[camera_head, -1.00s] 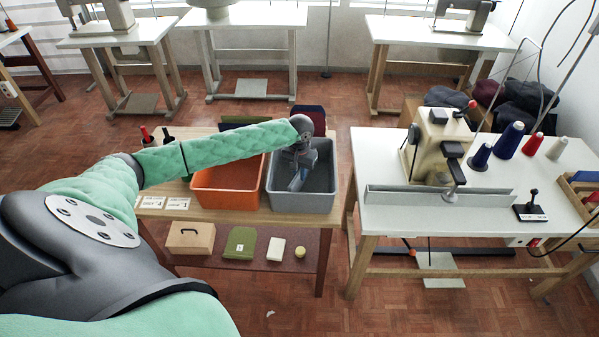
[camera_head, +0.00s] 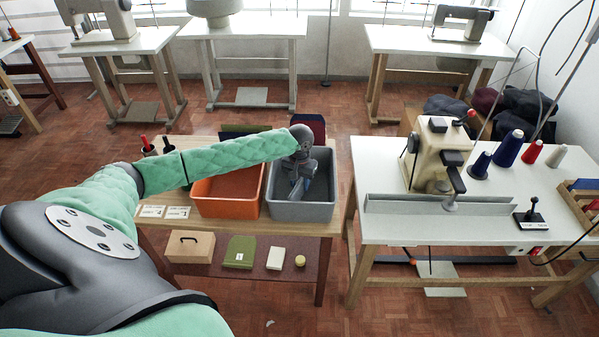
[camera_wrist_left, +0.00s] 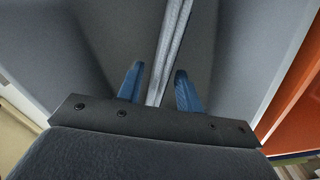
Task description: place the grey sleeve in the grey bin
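The grey bin (camera_head: 302,210) stands at the right end of the low wooden table. My left gripper (camera_head: 298,192) points down inside it, and its arm comes in over the orange bin. In the left wrist view the two blue fingers (camera_wrist_left: 159,72) are apart, with gaps showing between them. A light grey strip (camera_wrist_left: 173,40), which looks like the edge of the grey sleeve, runs between the fingers against the bin's darker inside. I cannot tell how much of the sleeve rests on the bin floor. My right gripper is not in view.
The orange bin (camera_head: 228,208) stands directly left of the grey bin. Label cards (camera_head: 165,212) lie left of it. A white table with a sewing machine (camera_head: 437,155) and thread spools stands to the right, across a narrow gap. A lower shelf holds a wooden box (camera_head: 190,246).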

